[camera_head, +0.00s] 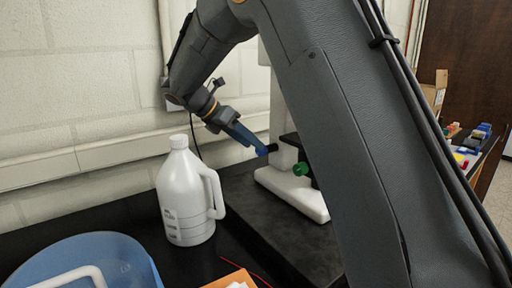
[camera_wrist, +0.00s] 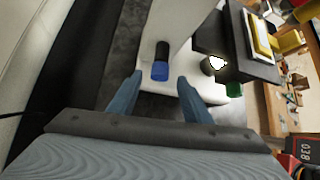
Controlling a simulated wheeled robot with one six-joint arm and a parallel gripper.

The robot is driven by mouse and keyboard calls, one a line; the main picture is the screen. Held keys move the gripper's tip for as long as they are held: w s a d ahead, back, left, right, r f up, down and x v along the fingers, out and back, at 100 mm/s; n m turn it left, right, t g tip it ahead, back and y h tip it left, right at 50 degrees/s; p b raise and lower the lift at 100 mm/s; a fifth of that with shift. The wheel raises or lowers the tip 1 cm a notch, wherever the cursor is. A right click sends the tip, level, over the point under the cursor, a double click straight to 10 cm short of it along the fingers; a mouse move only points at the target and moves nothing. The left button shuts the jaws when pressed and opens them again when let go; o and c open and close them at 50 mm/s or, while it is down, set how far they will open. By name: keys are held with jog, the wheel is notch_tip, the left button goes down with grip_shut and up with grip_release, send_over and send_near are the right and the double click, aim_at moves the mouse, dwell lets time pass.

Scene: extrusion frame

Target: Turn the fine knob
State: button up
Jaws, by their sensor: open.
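A white microscope (camera_head: 290,192) stands on a black slab, partly hidden behind my arm. In the wrist view its body (camera_wrist: 178,28) carries a dark knob with a blue end (camera_wrist: 160,71) and a green knob (camera_wrist: 234,89) farther right. The green knob also shows in the head view (camera_head: 301,169). I cannot tell from markings which knob is the fine one. My gripper (camera_wrist: 160,84) is open, its blue fingers either side of the blue-ended knob in the picture. Contact is not visible. In the head view, my gripper (camera_head: 261,148) reaches the microscope's left side.
A white jug (camera_head: 186,195) stands left of the slab (camera_head: 262,218), below my gripper. A blue tub (camera_head: 135,262) is at the front left. The brick wall (camera_head: 90,90) is close behind. The microscope's dark stage (camera_wrist: 235,62) lies right of the fingers.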

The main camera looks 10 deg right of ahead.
jog(key=shift+p+x, duration=0.3)
jog(key=shift+x, duration=1.5)
jog(key=c, duration=1.1)
jog(key=shift+o, duration=0.2)
jog(key=m+t+b, duration=0.1)
jog(key=t, duration=0.1)
jog(key=m+t+y+b, duration=0.1)
jog(key=t+b, duration=0.1)
jog(key=shift+s+d+y+b, duration=0.15)
jog(key=shift+s+y+b, duration=0.15)
jog(key=shift+s, duration=0.1)
jog(key=shift+m, duration=0.3)
jog(key=o, duration=1.1)
jog(key=shift+c, duration=0.2)
